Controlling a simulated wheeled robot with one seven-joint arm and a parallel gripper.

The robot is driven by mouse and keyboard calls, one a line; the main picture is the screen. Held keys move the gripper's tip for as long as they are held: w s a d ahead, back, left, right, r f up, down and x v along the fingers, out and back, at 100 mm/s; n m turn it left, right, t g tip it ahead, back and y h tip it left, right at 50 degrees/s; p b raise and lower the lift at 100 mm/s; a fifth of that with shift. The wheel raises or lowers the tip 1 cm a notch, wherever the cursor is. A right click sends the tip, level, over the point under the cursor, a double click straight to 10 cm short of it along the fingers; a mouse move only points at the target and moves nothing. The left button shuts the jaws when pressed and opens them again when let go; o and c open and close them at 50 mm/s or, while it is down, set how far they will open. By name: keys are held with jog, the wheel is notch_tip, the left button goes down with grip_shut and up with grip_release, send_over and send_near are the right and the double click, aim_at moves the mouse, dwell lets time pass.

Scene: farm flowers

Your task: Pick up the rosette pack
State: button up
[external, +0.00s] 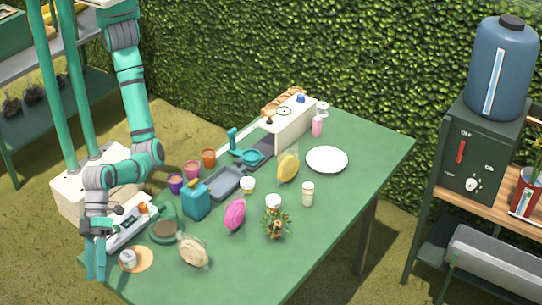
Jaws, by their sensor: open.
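Three round, flat packs stand on the green table (340,228): a pink one (235,214) near the middle, a yellow one (288,166) farther back, and a cream one (194,251) toward the front. They look like wrapped rosettes, but I cannot tell which one the name rosette pack means. My gripper (96,272) points down at the table's left end, open and empty. It is left of the cream pack and apart from all three packs.
A small jar (128,259) on a round tan mat is just right of my gripper. A scale (128,229), teal canister (196,201), several cups, a flower pot (276,224) and a white plate (327,159) crowd the table. The front right of the tabletop is clear.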

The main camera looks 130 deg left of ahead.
jog(key=w+a+r+n+y, duration=0.2)
jog(key=w+a+r, duration=0.3)
jog(key=w+a, duration=0.5)
jog(key=w+a+r+n+y, duration=0.1)
jog(key=w+a+r, duration=0.4)
jog(key=w+a, duration=0.55)
jog(key=w+a+r+n+y, duration=0.2)
jog(key=a+r, duration=0.2)
jog(key=a, duration=1)
jog(key=w+a+r+n+y, duration=0.1)
jog(key=a+r+y, duration=0.15)
jog(key=a, duration=1.25)
jog(key=m+g, duration=0.3)
jog(key=g, duration=0.3)
send_over(235, 202)
jog(key=shift+y, duration=0.25)
notch_tip(235, 202, down, 12)
jog(key=shift+w+a+r, duration=0.1)
jog(key=shift+r, duration=0.15)
jog(key=shift+m, duration=0.3)
notch_tip(235, 202, down, 4)
jog(key=shift+f, duration=0.25)
jog(key=shift+w+d+f, duration=0.1)
jog(key=shift+d+f, duration=0.1)
jog(key=shift+f, duration=1.35)
jog(key=shift+w+d+f, duration=0.1)
jog(key=shift+d+f, duration=0.05)
jog(key=shift+f, duration=1.35)
grip_shut()
